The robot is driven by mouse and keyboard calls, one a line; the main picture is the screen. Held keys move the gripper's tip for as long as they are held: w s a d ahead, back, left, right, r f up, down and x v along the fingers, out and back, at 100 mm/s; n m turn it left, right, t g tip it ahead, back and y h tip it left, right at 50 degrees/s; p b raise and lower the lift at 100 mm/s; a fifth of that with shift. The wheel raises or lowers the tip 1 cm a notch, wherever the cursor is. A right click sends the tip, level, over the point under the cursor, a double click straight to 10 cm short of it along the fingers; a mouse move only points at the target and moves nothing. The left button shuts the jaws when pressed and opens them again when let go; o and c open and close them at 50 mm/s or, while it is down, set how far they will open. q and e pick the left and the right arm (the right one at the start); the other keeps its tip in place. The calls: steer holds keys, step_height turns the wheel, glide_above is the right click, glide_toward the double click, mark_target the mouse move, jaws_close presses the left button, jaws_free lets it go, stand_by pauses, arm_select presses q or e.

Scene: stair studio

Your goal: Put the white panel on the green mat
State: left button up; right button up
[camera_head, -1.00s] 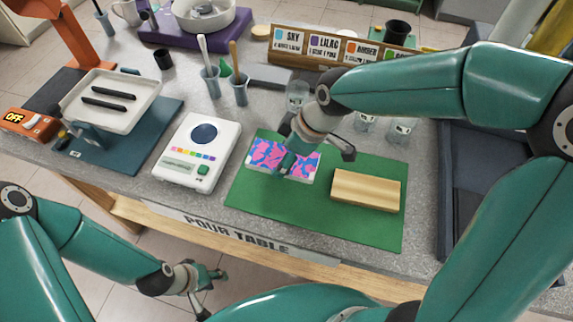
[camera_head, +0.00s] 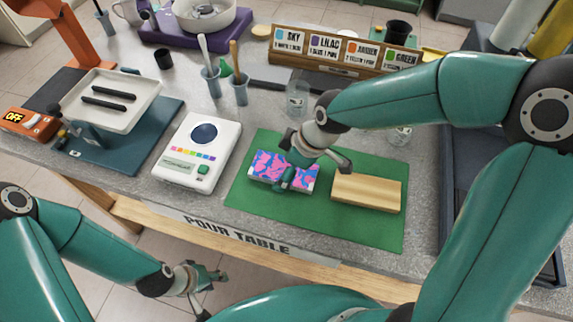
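A small panel (camera_head: 262,169) with a pink and blue patterned face and white edges is over the left part of the green mat (camera_head: 270,213). It looks flat on the mat, but I cannot tell whether it touches. My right gripper (camera_head: 286,180) is directly over the panel. One teal finger lies across its middle and near edge, while a dark finger joint is spread to the right. The fingers' grip is hidden. My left gripper (camera_head: 211,285) is low in front of the table, open and empty, away from the mat.
A wooden block (camera_head: 366,192) lies on the mat right of the panel. A white scale (camera_head: 197,150) stands left of the mat. Clear cups (camera_head: 297,100), a label board (camera_head: 345,55) and stirrer cups (camera_head: 238,90) stand behind. A white tray (camera_head: 140,92) is farther left.

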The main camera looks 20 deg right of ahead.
steer(key=v, duration=1.2)
steer(key=shift+p, duration=0.3)
steer(key=shift+s+d, duration=0.1)
